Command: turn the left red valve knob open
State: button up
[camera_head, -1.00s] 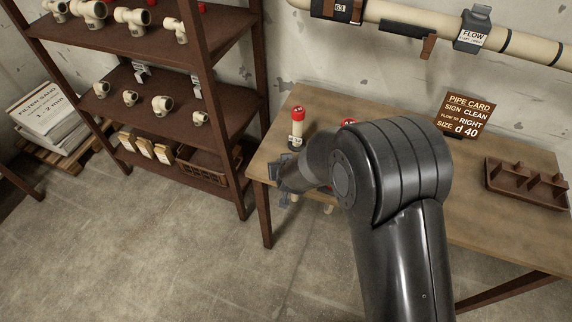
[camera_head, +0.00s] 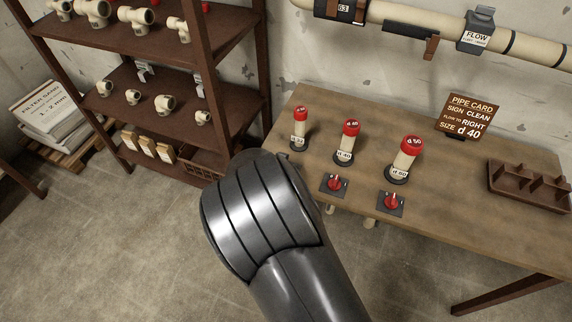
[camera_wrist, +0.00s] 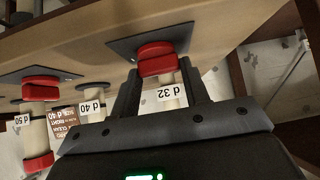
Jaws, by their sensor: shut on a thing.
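The left red valve knob (camera_head: 336,183) sits on a dark square plate near the front edge of the table (camera_head: 460,215). It also shows in the wrist view (camera_wrist: 157,58), where the picture is upside down. My gripper (camera_wrist: 158,72) has its two dark fingers on either side of this knob and is shut on it. In the head view my gripper is hidden behind my arm. The right red valve knob (camera_head: 392,201) sits on its own plate, apart from the gripper. The knob's exact turn angle is hard to tell.
Red-capped posts labelled d 32 (camera_head: 299,130), d 40 (camera_head: 345,145) and d 50 (camera_head: 405,160) stand behind the knobs. A brown pipe card (camera_head: 467,117) and a divided tray (camera_head: 528,185) are farther right. A shelf with pipe fittings (camera_head: 165,103) stands left.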

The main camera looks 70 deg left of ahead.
jog(key=shift+m, duration=0.4)
dwell(0.4)
jog(key=o, duration=1)
jog(key=v, duration=1)
jog(key=shift+s+r, duration=0.25)
jog(key=shift+s, duration=0.2)
